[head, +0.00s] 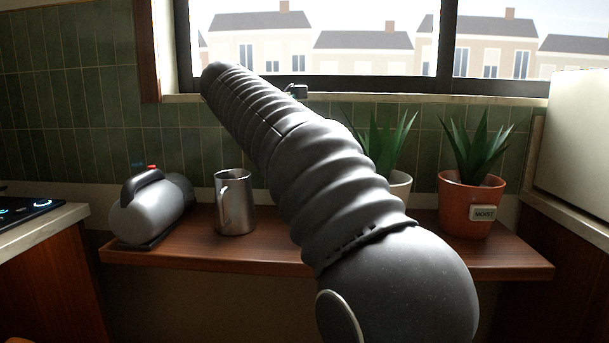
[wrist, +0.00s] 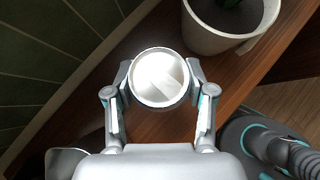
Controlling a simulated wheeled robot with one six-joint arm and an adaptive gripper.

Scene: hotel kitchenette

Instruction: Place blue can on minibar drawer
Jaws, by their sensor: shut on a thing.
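My gripper (wrist: 159,82) is shut on a round can (wrist: 160,78), with one finger on each side of it. In the wrist view I look straight down on the can's bright silver top and rim. Its side is hidden, so no blue shows. The can is over the wooden shelf (wrist: 140,125), and I cannot tell whether it touches the wood. In the head view my arm hides the gripper and the can. No minibar drawer can be made out in either view.
A steel pitcher (head: 235,203) and a grey rounded appliance (head: 150,212) stand on the shelf's left. A white plant pot (head: 400,188) and an orange plant pot (head: 470,205) stand right; the white pot (wrist: 215,35) is close to the can. A pale cabinet (head: 575,140) is far right.

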